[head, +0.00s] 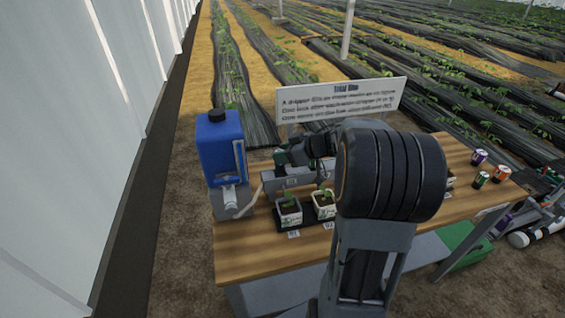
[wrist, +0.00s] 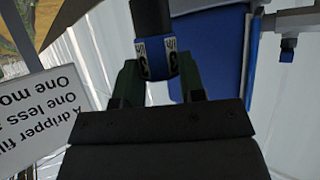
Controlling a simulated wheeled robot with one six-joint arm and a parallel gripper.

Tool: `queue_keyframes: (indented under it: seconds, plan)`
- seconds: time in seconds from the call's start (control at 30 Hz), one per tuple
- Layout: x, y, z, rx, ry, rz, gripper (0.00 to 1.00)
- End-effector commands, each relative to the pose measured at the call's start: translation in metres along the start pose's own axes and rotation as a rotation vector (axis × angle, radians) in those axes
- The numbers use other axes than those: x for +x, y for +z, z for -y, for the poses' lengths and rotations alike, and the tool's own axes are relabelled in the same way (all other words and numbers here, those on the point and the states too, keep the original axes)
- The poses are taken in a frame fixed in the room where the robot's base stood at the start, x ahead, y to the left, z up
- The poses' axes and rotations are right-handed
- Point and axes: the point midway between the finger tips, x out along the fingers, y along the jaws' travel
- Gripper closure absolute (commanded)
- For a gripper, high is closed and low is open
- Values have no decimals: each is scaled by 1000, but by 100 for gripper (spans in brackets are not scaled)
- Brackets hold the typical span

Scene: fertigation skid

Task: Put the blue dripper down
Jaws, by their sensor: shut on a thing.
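My gripper (wrist: 158,82) is shut on the blue dripper (wrist: 156,66) in the wrist view. The dripper has a blue band with white printed labels and a black cylindrical part (wrist: 151,18) running up from it. One dark green finger is on each side of the band. A blue tank (wrist: 207,50) is behind it in the wrist view. In the head view my own arm covers much of the bench, and I cannot make out the dripper there. The dark wrist parts are near the bench's back edge, below the sign.
The wooden bench (head: 255,262) carries a blue tank (head: 219,150) at left and two potted seedlings (head: 289,216) (head: 324,209). A sign (head: 340,100) stands at the back. Several small cans (head: 481,180) are at right. The front left of the bench is clear.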

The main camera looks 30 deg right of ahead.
Motion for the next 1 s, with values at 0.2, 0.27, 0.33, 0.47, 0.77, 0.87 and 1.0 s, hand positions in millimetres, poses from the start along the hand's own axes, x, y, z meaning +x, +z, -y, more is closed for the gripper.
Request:
queue_keyframes:
  seconds: [0.2, 0.27, 0.33, 0.47, 0.77, 0.87, 1.0]
  plan:
    - [14, 26, 1, 1, -1, 0, 86]
    - [14, 26, 1, 1, -1, 0, 86]
    - [13, 25, 1, 0, 0, 0, 86]
    - [13, 25, 1, 1, 0, 0, 86]
    - [14, 28, 1, 0, -1, 0, 48]
    - [14, 28, 1, 0, -1, 0, 38]
    - [14, 28, 1, 0, -1, 0, 38]
